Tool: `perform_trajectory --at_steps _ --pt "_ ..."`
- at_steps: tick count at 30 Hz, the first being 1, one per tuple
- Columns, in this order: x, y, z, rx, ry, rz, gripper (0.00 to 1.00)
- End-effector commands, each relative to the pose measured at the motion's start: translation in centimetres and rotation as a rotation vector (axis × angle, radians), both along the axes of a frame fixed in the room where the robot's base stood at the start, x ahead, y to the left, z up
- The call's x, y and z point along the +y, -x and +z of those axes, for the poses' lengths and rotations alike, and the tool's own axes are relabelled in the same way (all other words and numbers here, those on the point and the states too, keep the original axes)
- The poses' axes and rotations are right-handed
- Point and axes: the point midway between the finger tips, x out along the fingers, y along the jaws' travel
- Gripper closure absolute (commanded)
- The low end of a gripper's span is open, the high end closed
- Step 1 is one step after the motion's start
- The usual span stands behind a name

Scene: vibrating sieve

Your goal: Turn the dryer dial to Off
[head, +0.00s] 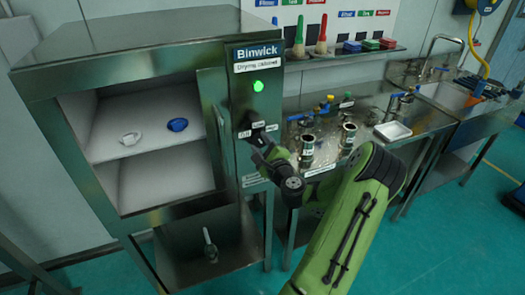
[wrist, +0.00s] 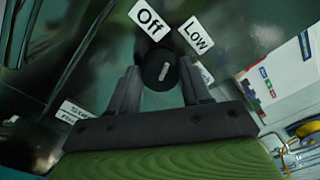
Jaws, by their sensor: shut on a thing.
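The dryer's black dial (wrist: 157,82) sits between my fingertips in the wrist view. Its short white mark runs nearly upright, leaning slightly right, between the "Off" label (wrist: 149,20) and the "Low" label (wrist: 197,35); which it points at exactly is hard to tell. My gripper (wrist: 160,67) is shut on the dial, one finger on each side. In the head view my gripper (head: 262,145) is at the dryer's control panel and hides most of the dial. The drying cabinet (head: 110,65) stands at left, with a lit green lamp (head: 258,86) above the dial.
Right of the panel, a steel bench holds metal cylinders (head: 347,136), valves and a white tray (head: 392,131). A sink (head: 447,95) stands farther right.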

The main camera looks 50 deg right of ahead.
Motion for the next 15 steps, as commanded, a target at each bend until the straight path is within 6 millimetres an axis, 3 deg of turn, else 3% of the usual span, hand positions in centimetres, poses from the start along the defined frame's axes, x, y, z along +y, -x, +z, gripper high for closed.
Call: perform_trajectory --at_steps 15 --pt "0.16 -0.12 -0.44 0.221 0.378 0.003 0.82"
